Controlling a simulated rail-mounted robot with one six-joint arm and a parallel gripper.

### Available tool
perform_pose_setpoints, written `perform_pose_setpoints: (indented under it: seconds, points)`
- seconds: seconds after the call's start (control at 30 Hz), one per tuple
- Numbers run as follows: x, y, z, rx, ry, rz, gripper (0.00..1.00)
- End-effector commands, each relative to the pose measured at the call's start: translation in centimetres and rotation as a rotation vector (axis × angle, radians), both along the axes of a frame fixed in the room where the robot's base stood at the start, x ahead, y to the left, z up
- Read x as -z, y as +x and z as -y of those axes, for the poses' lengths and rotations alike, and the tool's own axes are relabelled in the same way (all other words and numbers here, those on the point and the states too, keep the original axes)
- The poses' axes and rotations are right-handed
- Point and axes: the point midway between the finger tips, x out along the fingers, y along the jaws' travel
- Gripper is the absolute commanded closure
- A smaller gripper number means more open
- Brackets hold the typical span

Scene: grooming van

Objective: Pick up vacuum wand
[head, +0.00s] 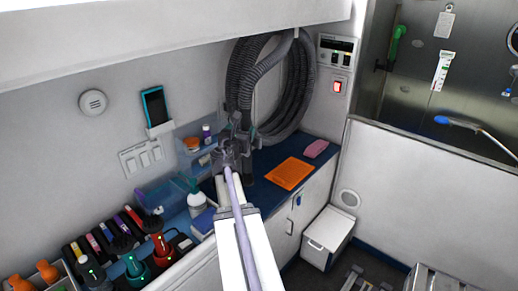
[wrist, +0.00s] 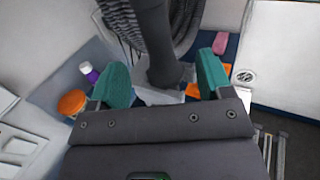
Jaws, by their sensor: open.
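A dark grey tube, which looks like the vacuum wand (wrist: 154,40), runs down from the top of the wrist view to a wider foot between my fingers. In the head view the wand is hard to tell from the hose and my wrist. My gripper (wrist: 164,80) has its two teal fingers spread wide, one on each side of the tube's lower end, with gaps to both. In the head view my gripper (head: 238,138) is at the lower left of the coiled hose, above the blue counter, partly hidden by my own arm.
The ribbed grey hose (head: 292,85) hangs coiled on the wall. An orange mat (head: 289,173) and a pink item (head: 315,149) lie on the counter to the right.

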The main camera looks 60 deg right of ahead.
Motion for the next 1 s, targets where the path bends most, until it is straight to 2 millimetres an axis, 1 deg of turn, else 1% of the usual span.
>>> perform_pose_setpoints:
  seconds: [0.1,0.2,0.27,0.37,0.43,0.6,0.7,0.9,1.0]
  points:
    - [0.0,1.0,2.4,0.003,0.001,0.002,0.27]
    - [0.0,1.6,4.1,0.002,0.002,0.002,0.27]
    - [0.0,1.7,4.6,0.002,0.002,0.002,0.27]
    - [0.0,1.7,4.6,0.002,0.002,0.003,0.27]
    - [0.0,2.0,5.2,0.002,0.002,0.003,0.27]
    - [-0.1,3.6,8.1,0.002,0.003,0.004,0.27]
    - [0.0,3.9,9.3,0.002,0.003,0.004,0.27]
    - [0.0,3.9,9.2,0.002,0.003,0.004,0.27]
    - [0.0,3.9,9.2,0.002,0.003,0.004,0.37]
